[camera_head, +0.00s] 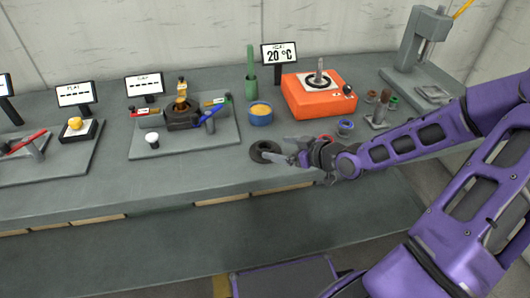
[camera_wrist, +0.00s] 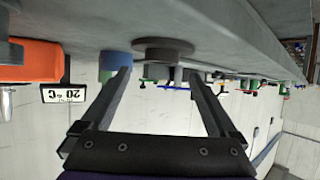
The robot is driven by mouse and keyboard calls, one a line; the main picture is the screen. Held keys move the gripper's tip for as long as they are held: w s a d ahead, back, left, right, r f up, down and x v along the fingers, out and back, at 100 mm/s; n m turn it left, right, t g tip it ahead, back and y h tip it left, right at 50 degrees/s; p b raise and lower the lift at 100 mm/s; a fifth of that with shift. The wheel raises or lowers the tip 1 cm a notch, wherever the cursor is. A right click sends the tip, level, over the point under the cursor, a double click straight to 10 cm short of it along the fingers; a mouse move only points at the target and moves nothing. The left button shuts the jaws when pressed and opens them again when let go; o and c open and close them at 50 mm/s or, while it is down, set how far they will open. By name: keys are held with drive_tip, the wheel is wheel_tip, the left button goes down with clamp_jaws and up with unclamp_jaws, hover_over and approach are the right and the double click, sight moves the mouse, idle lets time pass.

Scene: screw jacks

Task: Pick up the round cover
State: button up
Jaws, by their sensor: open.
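A dark, flat round piece with a raised, hollow-looking middle (camera_head: 265,151), which I take for the round cover, lies on the grey bench near its front edge. My gripper (camera_head: 292,158) is just right of it in the head view, low over the bench. In the wrist view, which is upside down, the round cover (camera_wrist: 163,47) appears ahead, in line with the gap between the fingers. My gripper (camera_wrist: 160,73) is open and empty there, its two fingers apart. I see no contact with the cover.
Behind the cover stands a blue bowl (camera_head: 260,114) with yellow contents. A grey fixture tray (camera_head: 225,140) lies left. The bench front left of the cover is clear.

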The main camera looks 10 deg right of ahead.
sight(260, 146)
drive_tip(key=b+x, duration=0.1)
drive_tip(key=x, duration=0.4)
drive_tip(key=shift+a+f, duration=0.1)
drive_tip(key=shift+f, duration=0.15)
clamp_jaws()
